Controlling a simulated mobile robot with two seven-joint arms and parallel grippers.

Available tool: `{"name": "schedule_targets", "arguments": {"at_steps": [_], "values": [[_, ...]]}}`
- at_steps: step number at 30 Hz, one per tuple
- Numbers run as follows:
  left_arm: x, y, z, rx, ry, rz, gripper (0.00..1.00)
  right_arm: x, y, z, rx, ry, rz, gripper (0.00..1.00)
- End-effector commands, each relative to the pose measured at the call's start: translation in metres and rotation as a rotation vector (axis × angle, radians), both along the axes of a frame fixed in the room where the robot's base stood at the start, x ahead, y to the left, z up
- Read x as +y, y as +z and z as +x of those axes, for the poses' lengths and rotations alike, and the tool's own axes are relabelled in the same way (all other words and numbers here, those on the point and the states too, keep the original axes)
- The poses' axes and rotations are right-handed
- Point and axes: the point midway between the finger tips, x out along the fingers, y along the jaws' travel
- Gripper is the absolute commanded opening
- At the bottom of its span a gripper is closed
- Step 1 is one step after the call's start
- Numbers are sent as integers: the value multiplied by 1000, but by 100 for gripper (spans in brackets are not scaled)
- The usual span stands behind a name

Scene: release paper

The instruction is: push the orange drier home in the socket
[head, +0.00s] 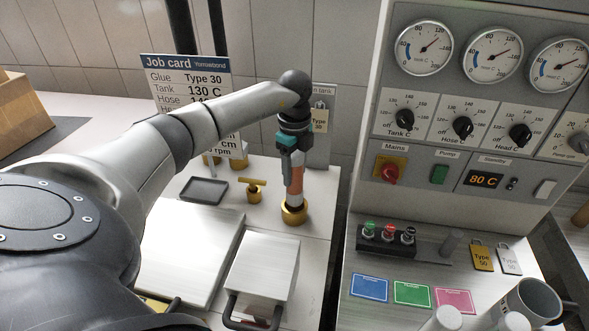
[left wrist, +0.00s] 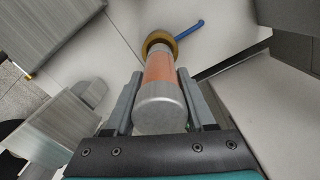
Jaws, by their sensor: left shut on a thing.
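The orange drier (head: 296,187) is an upright cylinder with a pale lower end and stands at the brass socket (head: 294,213). My left gripper (head: 293,180) comes down from above and is shut on the drier. In the left wrist view, the drier (left wrist: 159,72) with its grey cap lies between the two fingers of the gripper (left wrist: 162,100). Its far end meets the brass ring of the socket (left wrist: 158,40). How deep the drier sits in the socket cannot be told. My right gripper is not in view.
A brass valve with a T handle (head: 252,188) and a dark tray (head: 204,190) are left of the socket. A metal box (head: 262,265) stands in front. The control panel (head: 470,120) rises on the right. A blue lever (left wrist: 188,29) shows beside the socket.

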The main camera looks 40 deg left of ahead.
Motion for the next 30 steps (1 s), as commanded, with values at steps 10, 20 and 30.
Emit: {"name": "schedule_targets", "arguments": {"at_steps": [10,20,30], "values": [[0,-7,0,-1,0,-1,0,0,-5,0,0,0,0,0],[0,-15,1,-2,0,-1,0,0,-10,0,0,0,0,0],[0,-23,0,-1,0,0,0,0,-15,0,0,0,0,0]]}}
